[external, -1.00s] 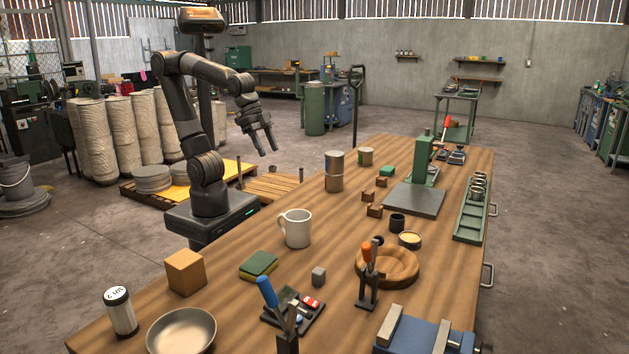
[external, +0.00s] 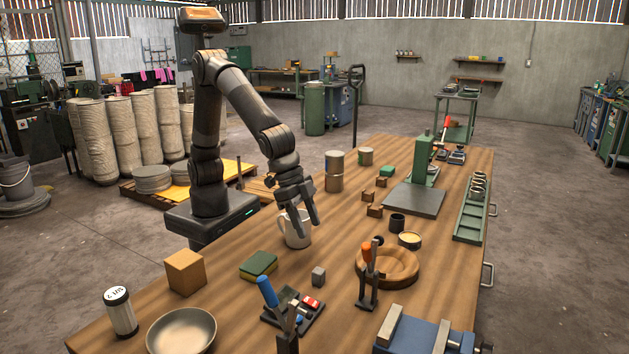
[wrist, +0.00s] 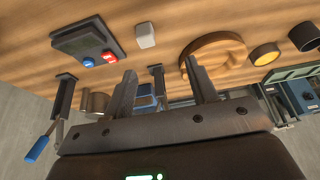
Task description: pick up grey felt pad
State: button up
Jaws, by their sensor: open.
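A small grey block (external: 318,276), the likeliest match for the grey felt pad, lies on the wooden table (external: 340,230) left of the round wooden bowl (external: 387,267). I cannot tell whether it is felt. It also shows in the wrist view (wrist: 146,35), up beyond the fingers and apart from them. My gripper (external: 307,230) is open and empty, above the table, farther back than the block. In the external view its fingers overlap the white mug (external: 291,228); contact cannot be told. In the wrist view my gripper (wrist: 163,76) has its fingers spread.
Bare wood surrounds the block.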

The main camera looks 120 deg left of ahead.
aim_at(318, 270)
jog(key=x, duration=0.2)
jog(key=d+x, duration=0.1)
jog(key=x, duration=0.4)
jog(key=shift+w+d+f, duration=0.25)
jog(key=shift+w+d, duration=0.05)
jog(key=shift+d, duration=0.1)
jog(key=x, duration=0.5)
jog(key=shift+s+d+f, duration=0.15)
jog(key=shift+s+d, duration=0.05)
jog(key=shift+d, duration=0.15)
jog(key=c, duration=1)
